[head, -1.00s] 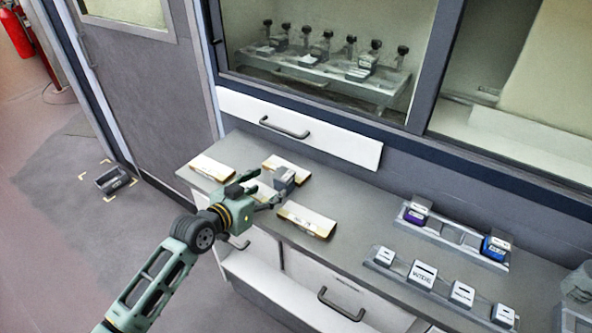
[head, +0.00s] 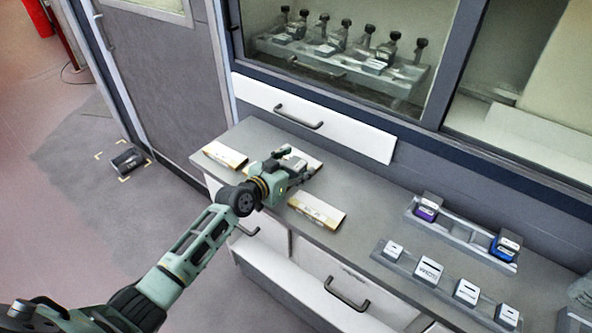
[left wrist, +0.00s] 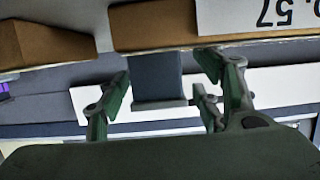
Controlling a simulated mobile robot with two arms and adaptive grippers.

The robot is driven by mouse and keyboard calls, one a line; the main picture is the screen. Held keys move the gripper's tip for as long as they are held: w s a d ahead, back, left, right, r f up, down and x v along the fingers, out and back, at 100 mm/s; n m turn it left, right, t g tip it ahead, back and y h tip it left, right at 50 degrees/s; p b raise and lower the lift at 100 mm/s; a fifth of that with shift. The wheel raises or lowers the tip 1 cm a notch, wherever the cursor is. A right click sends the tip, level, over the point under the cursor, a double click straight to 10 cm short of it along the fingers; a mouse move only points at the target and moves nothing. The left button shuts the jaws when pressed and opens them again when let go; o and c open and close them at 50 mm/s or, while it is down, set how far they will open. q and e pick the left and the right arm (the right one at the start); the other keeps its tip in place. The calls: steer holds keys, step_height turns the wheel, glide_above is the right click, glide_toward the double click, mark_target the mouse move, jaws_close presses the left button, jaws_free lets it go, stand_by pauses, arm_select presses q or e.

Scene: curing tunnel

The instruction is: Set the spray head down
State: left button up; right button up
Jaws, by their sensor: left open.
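A grey block, seemingly the spray head (left wrist: 157,78), shows in the left wrist view between my two fingers, with a paler lip at its lower end. My left gripper (left wrist: 164,80) is open, its fingers on either side of the block with gaps. In the head view, my left gripper (head: 303,168) is low over the grey counter (head: 365,218) by the back label card (head: 310,157). There the gripper largely hides the block, so I cannot tell what it rests on. My right gripper is not in view.
Other label cards lie at left (head: 225,155) and in front (head: 317,210). Two racks hold labelled blocks: the back rack (head: 460,232) and front rack (head: 445,283). A glazed cabinet (head: 335,70) stands behind. A dark block (head: 128,160) lies on the floor.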

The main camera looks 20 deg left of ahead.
arm_select(q)
steer(key=shift+c, duration=0.3)
jaws_close()
stand_by(0.3)
steer(key=shift+r, duration=0.1)
